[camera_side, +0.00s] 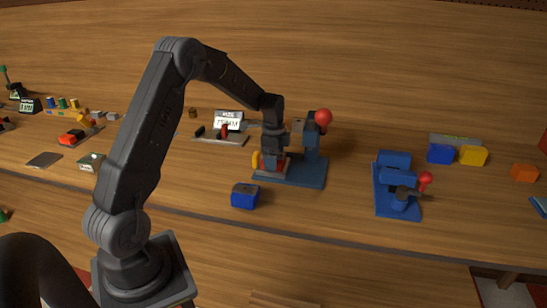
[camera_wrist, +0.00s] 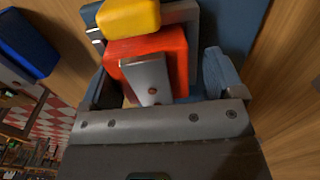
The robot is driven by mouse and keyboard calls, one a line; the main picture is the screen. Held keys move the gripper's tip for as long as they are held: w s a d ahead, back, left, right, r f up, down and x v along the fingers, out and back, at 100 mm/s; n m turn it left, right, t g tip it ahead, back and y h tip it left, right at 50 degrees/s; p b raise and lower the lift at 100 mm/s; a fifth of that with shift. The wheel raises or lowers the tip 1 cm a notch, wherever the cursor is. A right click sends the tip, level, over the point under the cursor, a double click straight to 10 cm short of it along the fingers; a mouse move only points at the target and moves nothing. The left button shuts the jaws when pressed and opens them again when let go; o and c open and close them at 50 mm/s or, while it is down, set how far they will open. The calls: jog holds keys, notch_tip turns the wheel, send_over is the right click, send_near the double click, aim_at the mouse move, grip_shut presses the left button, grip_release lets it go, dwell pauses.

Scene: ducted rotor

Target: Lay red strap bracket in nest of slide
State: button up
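The red strap bracket (camera_wrist: 178,57) fills the middle of the wrist view, under a yellow block. A light grey plate with a small hole (camera_wrist: 146,74) lies against its near face. In the side view a little red (camera_side: 281,164) shows below my gripper (camera_side: 270,163), over the light grey slide (camera_side: 270,175) on the blue base (camera_side: 308,181). My gripper's fingers (camera_wrist: 160,85) stand on either side of the bracket. A gap shows between the bracket and the right finger, so the gripper looks open. The nest, and how the bracket sits in it, are hidden.
A post with a red ball handle (camera_side: 323,118) rises close to the right of my gripper. A blue block (camera_side: 245,196) lies in front, a yellow part (camera_side: 256,160) just left. A second blue fixture (camera_side: 398,190) stands right, with clear table between.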

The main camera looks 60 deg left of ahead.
jog(key=shift+s+d+f+g, duration=0.3)
jog(key=shift+s+f, duration=0.15)
jog(key=shift+f, duration=0.2)
notch_tip(320, 180, up, 13)
jog(key=s+d+r+n+t, duration=0.1)
jog(key=s+d+r, duration=0.15)
jog(key=d, duration=0.25)
jog(key=s+d+r+n+t, duration=0.1)
jog(key=s+d+r, duration=0.1)
jog(key=d+r, duration=0.25)
jog(key=s+d+n+t, duration=0.3)
jog(key=s+d+n, duration=0.4)
jog(key=s+d, duration=0.8)
jog(key=s, duration=0.3)
jog(key=shift+s+f+t, duration=0.2)
jog(key=shift+s+t, duration=0.2)
